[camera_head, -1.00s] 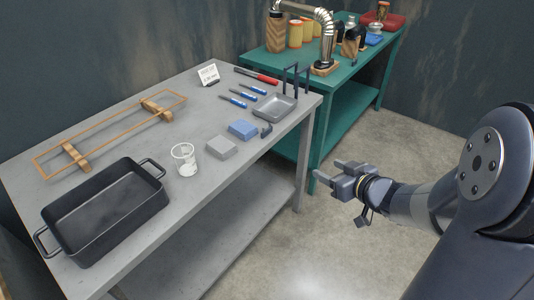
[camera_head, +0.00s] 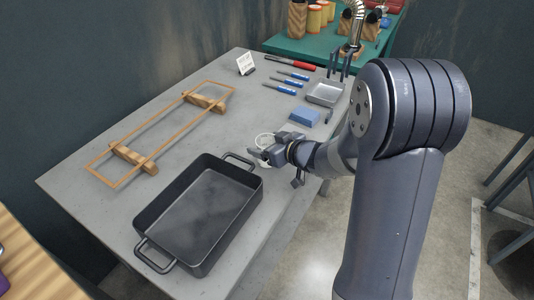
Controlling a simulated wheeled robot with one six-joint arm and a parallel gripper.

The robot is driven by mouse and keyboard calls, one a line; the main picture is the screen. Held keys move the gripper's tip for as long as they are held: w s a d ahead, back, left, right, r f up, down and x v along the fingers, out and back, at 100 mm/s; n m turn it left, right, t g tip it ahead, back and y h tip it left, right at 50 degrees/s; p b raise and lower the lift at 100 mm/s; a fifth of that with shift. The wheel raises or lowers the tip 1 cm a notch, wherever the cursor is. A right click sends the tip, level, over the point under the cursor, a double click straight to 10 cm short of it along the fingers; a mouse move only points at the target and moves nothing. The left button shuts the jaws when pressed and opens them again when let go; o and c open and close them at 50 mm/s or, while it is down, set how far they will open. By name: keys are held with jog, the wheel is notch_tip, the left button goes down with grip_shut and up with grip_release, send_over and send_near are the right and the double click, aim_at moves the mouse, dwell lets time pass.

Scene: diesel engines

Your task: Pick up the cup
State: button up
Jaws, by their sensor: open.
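The cup (camera_head: 263,139) is a clear glass standing on the grey table (camera_head: 165,156), just beyond the right rear corner of the black pan. Only part of its rim shows; the rest is hidden behind my gripper. My gripper (camera_head: 262,152) is open, low over the table, and its fingers overlap the cup in the picture. I cannot tell whether the fingers are around the cup, beside it or touching it.
A black two-handled pan (camera_head: 153,231) stands close left of my gripper. A wooden frame (camera_head: 131,156) lies at the left. A blue block (camera_head: 304,117), screwdrivers (camera_head: 287,87), a grey tray (camera_head: 325,94) and a small sign (camera_head: 245,64) are at the back.

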jog(key=shift+x, duration=1.15)
jog(key=c, duration=1.1)
